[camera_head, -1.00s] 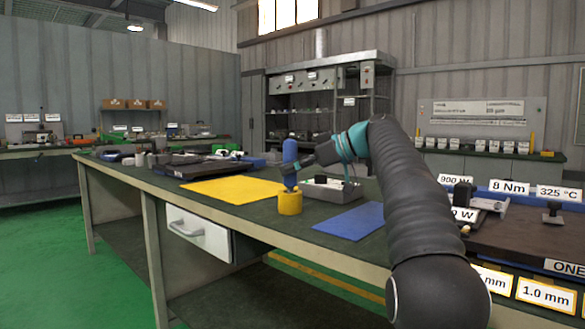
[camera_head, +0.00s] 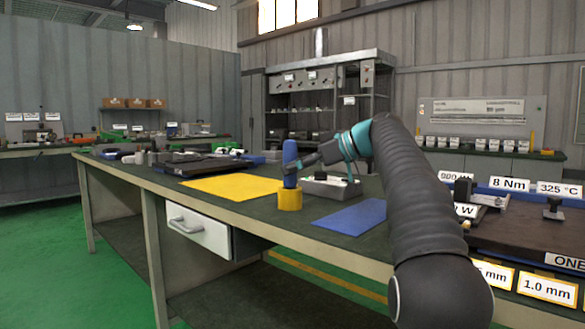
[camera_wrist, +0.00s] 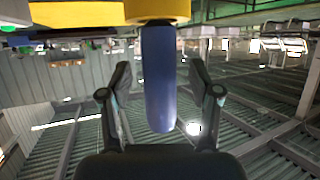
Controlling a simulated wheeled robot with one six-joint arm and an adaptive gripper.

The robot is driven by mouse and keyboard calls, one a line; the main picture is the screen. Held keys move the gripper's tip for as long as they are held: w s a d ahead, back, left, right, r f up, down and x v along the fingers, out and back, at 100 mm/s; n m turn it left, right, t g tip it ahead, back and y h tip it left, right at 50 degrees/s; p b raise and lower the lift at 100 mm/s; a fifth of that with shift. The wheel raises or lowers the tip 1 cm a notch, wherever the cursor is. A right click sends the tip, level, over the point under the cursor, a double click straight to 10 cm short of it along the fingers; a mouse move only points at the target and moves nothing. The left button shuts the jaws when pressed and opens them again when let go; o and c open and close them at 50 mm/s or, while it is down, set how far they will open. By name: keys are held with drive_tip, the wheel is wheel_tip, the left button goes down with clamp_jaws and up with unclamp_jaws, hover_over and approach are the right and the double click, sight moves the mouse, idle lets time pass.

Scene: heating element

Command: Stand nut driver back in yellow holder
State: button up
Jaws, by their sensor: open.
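The nut driver (camera_head: 290,157) stands upright in the yellow holder (camera_head: 290,200), its blue handle showing above the holder's rim. My gripper (camera_head: 296,166) is at the handle, with the arm reaching in from the right. In the wrist view, which appears upside down, the blue handle (camera_wrist: 158,80) hangs from the yellow holder (camera_wrist: 157,10). My gripper (camera_wrist: 158,75) is open there, with one finger on each side of the handle and a visible gap on both sides. The driver's shaft is hidden inside the holder.
A yellow mat (camera_head: 232,187) lies left of the holder and a blue mat (camera_head: 352,217) lies to its right. A grey tray (camera_head: 330,188) stands behind. A dark board with labels (camera_head: 530,232) fills the right end of the bench.

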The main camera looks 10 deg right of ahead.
drive_tip(key=v, duration=0.7)
drive_tip(key=shift+a, duration=0.1)
